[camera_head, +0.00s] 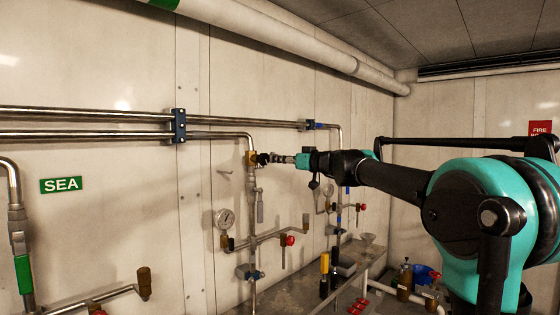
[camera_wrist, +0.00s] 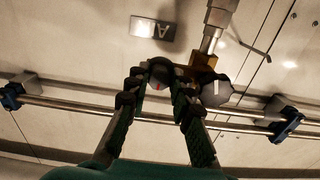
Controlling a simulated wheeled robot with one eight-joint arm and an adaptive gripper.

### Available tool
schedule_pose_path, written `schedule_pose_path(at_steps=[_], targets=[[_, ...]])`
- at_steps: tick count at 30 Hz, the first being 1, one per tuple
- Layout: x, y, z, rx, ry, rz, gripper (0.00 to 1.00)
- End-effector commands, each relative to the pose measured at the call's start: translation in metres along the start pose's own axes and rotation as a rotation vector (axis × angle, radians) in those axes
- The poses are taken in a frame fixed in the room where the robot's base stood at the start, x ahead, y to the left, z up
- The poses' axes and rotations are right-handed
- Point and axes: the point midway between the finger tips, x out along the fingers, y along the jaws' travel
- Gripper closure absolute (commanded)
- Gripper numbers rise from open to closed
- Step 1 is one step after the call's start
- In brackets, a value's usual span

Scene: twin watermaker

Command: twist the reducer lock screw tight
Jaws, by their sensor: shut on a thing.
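The brass reducer body (camera_head: 251,158) sits on a vertical pipe on the wall, and in the wrist view it shows as a brass block (camera_wrist: 203,62). My gripper (camera_head: 272,158) reaches it from the right. In the wrist view my gripper (camera_wrist: 160,80) has its two dark fingers shut on a dark round knob, the lock screw (camera_wrist: 158,73), which carries a small red mark. The fingers cover its sides. Its thread is hidden, so I cannot tell how far in it sits.
A dark grey round part (camera_wrist: 215,90) with a white mark sits close beside the right finger. Horizontal steel pipes (camera_head: 90,113) run along the wall. A pressure gauge (camera_head: 224,218) and a red-handled valve (camera_head: 288,240) are below. The space around my arm is open.

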Motion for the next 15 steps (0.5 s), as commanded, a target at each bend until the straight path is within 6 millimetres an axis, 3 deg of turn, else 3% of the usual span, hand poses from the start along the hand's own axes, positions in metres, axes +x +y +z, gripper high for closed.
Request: schedule_pose_path(at_steps=[15], targets=[[-0.0002, -0.0009, 0.0, 0.384, 0.0, 0.0, 1.0]])
